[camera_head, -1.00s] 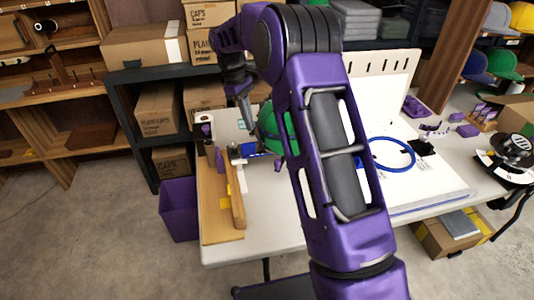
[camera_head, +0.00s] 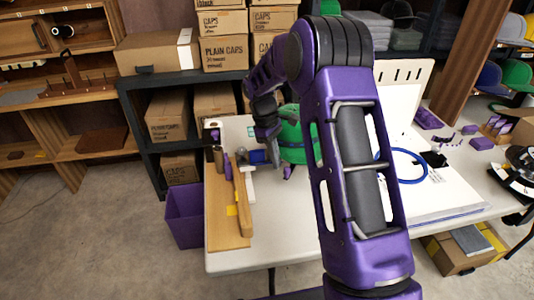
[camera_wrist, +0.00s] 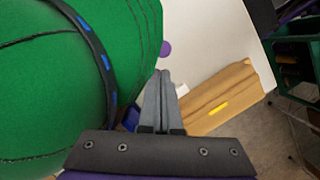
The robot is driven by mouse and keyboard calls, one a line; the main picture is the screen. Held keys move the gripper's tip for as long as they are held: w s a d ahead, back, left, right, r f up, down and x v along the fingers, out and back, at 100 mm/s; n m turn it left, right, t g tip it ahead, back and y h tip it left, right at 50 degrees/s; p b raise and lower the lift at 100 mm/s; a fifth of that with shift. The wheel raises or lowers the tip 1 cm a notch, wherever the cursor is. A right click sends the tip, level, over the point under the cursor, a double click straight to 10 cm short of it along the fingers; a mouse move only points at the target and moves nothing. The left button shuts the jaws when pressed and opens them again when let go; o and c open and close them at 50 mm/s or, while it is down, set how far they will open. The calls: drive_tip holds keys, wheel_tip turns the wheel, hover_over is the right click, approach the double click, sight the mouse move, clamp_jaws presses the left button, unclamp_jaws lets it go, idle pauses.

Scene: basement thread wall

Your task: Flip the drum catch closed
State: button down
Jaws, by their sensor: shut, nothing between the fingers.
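The drum carries a green cap (camera_head: 292,135), which stands on the table behind my arm in the head view. In the wrist view the green cap (camera_wrist: 50,90) fills the left side, with a dark band (camera_wrist: 98,60) with blue marks running across it. I cannot make out the drum catch for certain. My gripper (camera_wrist: 163,75) is shut and empty, its fingertips just right of the cap's edge; I cannot tell whether they touch it. In the head view my gripper (camera_head: 274,152) is low at the cap's left side, partly hard to make out.
A blue part (camera_head: 257,156) sits left of the cap, beside a wooden board (camera_head: 226,225) with a raised strip. A purple bin (camera_head: 184,215) stands left of the table. A blue hoop (camera_head: 408,180) lies to the right.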

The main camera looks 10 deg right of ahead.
drive_tip(key=shift+s+d, duration=0.25)
drive_tip(key=shift+d, duration=0.05)
drive_tip(key=n, duration=0.1)
drive_tip(key=s+d+n+p, duration=0.1)
drive_tip(key=n, duration=0.1)
drive_tip(key=shift+s+d+t, duration=0.1)
drive_tip(key=shift+s+t, duration=0.15)
drive_tip(key=shift+t, duration=0.05)
drive_tip(key=shift+w+p, duration=0.15)
drive_tip(key=shift+p, duration=0.15)
drive_tip(key=shift+w+a, duration=0.4)
drive_tip(key=shift+w, duration=0.15)
